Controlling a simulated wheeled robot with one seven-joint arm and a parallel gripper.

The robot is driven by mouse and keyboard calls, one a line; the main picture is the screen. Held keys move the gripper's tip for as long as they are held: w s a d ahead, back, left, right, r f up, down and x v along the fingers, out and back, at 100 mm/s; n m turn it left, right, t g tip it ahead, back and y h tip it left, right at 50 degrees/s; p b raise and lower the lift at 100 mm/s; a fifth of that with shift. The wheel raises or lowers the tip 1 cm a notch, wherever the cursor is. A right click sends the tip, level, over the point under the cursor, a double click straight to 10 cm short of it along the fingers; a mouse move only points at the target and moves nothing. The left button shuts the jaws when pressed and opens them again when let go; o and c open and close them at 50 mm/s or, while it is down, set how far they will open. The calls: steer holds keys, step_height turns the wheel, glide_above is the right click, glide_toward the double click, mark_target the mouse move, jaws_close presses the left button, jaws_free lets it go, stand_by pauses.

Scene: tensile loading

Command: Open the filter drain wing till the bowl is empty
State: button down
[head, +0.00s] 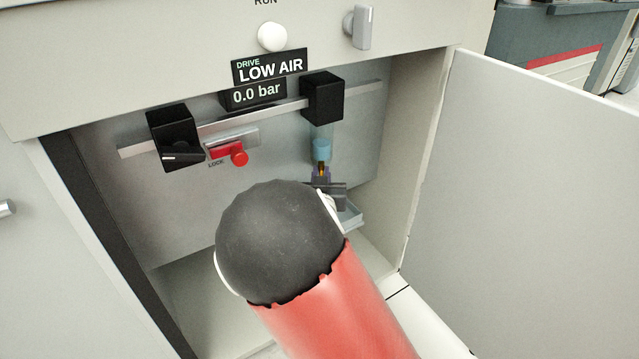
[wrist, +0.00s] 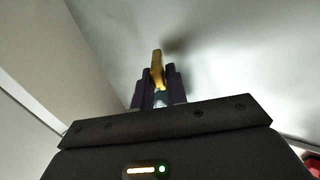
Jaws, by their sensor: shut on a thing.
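The filter hangs from a black block (head: 322,97) at the right of the rail. Its clear bowl (head: 321,132) holds blue liquid (head: 321,150) in its lower part. The small yellow drain wing (head: 321,167) sits right under the bowl, and it also shows in the wrist view (wrist: 157,65). My gripper (head: 320,175) is below the bowl with its dark purple fingers (wrist: 157,88) shut on the wing, one on each side. My arm hides the space below and to the left in the head view.
The display reads LOW AIR (head: 270,69) and 0.0 bar. A black valve block (head: 172,130) with a lever and a red lock (head: 238,156) are on the left of the rail. A pale tray (head: 350,216) is under the filter. The open cabinet door (head: 530,180) bounds the right.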

steer(key=shift+d+f+n+y+b, duration=0.2)
steer(key=shift+n+y+b, duration=0.3)
steer(key=shift+y+b, duration=0.2)
steer(key=shift+r+n+y, duration=0.2)
steer(key=shift+n+y, duration=0.1)
steer(key=shift+y, duration=0.2)
steer(key=c, duration=1.5)
jaws_free()
steer(key=s, duration=0.5)
steer(key=s+d, duration=0.1)
steer(key=s, duration=0.1)
steer(key=shift+s, duration=0.35)
steer(key=shift+d, duration=0.1)
